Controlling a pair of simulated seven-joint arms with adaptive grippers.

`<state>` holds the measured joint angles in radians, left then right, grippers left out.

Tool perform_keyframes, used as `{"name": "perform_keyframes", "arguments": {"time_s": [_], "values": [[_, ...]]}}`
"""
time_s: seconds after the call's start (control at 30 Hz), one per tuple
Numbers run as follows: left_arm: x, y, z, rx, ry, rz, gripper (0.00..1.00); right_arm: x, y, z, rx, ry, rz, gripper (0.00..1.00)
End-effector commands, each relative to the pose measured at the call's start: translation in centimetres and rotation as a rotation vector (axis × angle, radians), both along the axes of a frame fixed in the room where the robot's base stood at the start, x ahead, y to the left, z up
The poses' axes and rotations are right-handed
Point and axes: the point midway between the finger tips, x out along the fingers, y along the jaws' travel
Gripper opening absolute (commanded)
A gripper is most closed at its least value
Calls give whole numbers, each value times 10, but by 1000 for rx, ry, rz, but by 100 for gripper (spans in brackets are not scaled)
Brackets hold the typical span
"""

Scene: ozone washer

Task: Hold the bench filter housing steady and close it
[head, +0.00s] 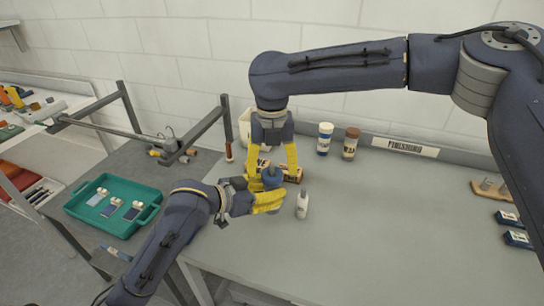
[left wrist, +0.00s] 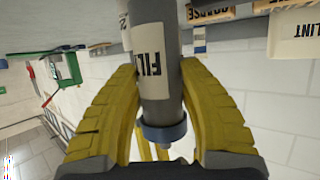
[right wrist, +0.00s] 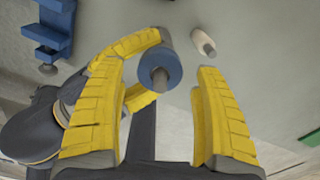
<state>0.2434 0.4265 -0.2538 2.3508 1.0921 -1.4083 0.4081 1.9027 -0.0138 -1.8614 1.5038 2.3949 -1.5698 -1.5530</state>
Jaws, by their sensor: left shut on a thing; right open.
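The filter housing is a grey cylinder (left wrist: 160,70) with a cream label, upright on the bench. Its blue cap (head: 271,177) is at the top; the right wrist view shows the cap (right wrist: 160,70) from above, with a grey stem in its middle. My left gripper (head: 276,193) is shut on the housing from the side, one finger on each side of the body in the left wrist view. My right gripper (head: 272,176) points down over the cap. It is open, with its fingers (right wrist: 160,65) on either side of the cap and apart from it. The head view mostly hides the housing body.
A small white bottle (head: 302,205) stands close to the right of the grippers. Labelled boxes (head: 293,171) lie just behind. Two capped bottles (head: 325,139) (head: 350,144) and a sign (head: 405,147) are at the back. A teal tray (head: 85,209) is at left. The bench's right-middle is clear.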

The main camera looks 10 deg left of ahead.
Motion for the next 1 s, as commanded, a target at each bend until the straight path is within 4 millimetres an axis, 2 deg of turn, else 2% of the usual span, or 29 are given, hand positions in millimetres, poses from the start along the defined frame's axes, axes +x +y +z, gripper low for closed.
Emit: {"name": "perform_keyframes", "arguments": {"time_s": [0.1, 0.3, 0.67, 1.0], "values": [[0, 0, 1, -1, -2, 0, 0, 0, 0, -11, -1, 0, -1, 69], [0, 0, 1, -1, -2, 0, 0, 0, 0, -20, 0, -1, -1, 69], [0, 0, 1, -1, -2, 0, 0, 0, 0, -22, 0, -1, -1, 71], [0, 0, 1, -1, -2, 0, 0, 0, 0, -22, 0, -1, -1, 31]]}}
